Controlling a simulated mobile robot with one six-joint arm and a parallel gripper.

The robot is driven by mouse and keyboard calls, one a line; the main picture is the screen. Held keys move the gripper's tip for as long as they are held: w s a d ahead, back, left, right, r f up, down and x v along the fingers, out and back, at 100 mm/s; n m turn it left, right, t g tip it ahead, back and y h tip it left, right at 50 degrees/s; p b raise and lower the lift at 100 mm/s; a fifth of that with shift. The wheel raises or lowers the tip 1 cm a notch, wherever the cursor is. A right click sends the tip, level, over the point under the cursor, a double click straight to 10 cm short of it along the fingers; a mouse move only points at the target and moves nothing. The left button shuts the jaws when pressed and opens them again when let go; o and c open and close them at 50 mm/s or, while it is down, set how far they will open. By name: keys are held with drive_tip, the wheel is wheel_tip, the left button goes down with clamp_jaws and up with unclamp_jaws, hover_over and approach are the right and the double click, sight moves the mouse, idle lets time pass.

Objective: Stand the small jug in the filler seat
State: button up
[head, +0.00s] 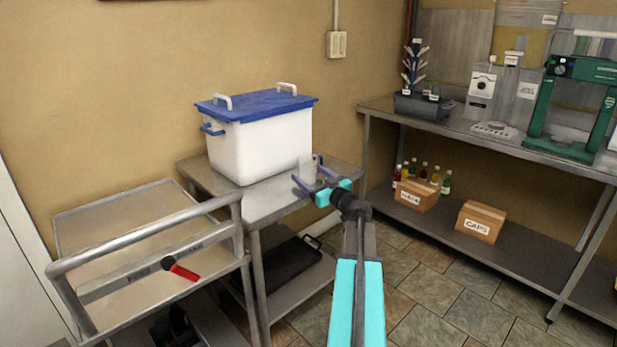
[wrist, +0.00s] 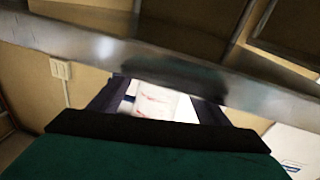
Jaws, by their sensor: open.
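My gripper (head: 315,181) is over the right end of the steel table, with its two purple fingers apart. A small pale, see-through object (head: 319,162), possibly the small jug, shows just beyond the fingers. In the wrist view a whitish object with red marks (wrist: 163,105) shows between the open fingers (wrist: 165,98). I cannot tell whether the fingers touch it. On the right bench stands a green framed machine (head: 545,100); I cannot tell whether it holds the filler seat, and no seat is clearly visible.
A white tub with a blue lid (head: 262,145) stands on the steel table (head: 265,205), close left of my gripper. A trolley (head: 120,225) stands at the left. The right bench (head: 440,118) carries several devices, with boxes (head: 482,220) and bottles below. Tiled floor is clear between.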

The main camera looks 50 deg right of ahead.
drive_tip(key=shift+s, duration=0.15)
drive_tip(key=v, duration=1.1)
drive_tip(key=shift+s+p, duration=0.35)
drive_tip(key=shift+p, duration=0.1)
drive_tip(key=shift+a, duration=0.1)
drive_tip(key=c, duration=0.3)
drive_tip(key=shift+d+r, duration=0.2)
drive_tip(key=shift+d, duration=0.1)
drive_tip(key=c, duration=0.5)
drive_tip(key=shift+m+g, duration=0.4)
drive_tip(key=shift+m, duration=0.3)
drive_tip(key=d+r+p, duration=0.2)
drive_tip(key=d, duration=0.1)
drive_tip(key=d+p, duration=0.1)
drive_tip(key=d, duration=0.1)
drive_tip(key=shift+s+r, duration=0.2)
drive_tip(key=shift+r, duration=0.2)
drive_tip(key=c, duration=0.5)
drive_tip(key=shift+s+d, duration=0.1)
drive_tip(key=shift+d, duration=0.25)
drive_tip(key=shift+c, duration=0.2)
